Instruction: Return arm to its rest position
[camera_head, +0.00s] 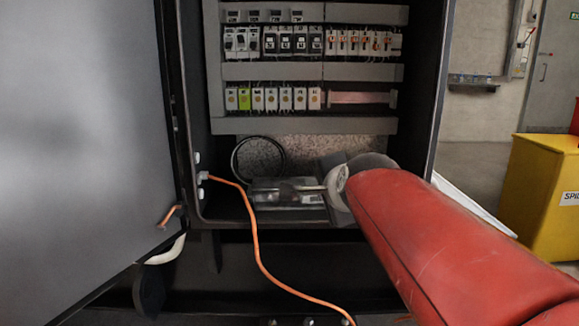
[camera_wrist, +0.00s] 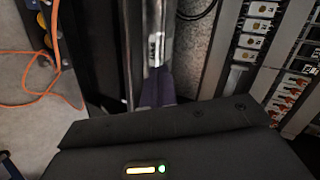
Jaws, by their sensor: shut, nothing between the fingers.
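My gripper (camera_head: 300,188) is inside the lower part of an open electrical cabinet (camera_head: 432,100), at the end of my red arm, which reaches in from the lower right. Its fingers point left, low over the cabinet floor. It is shut and holds nothing. In the wrist view my gripper (camera_wrist: 157,85) extends up from the dark housing with a yellow and a green light. A pale, shiny object (camera_head: 265,192) lies around the fingertips in the head view; I cannot tell if they touch it.
The open cabinet door (camera_head: 85,130) stands close on the left. Breaker rows (camera_head: 285,40) and terminals (camera_head: 270,98) are above my gripper. An orange cable (camera_head: 256,240) hangs over the cabinet's lower edge. A yellow spill bin (camera_head: 540,190) stands at the right. Floor shows between cabinet and bin.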

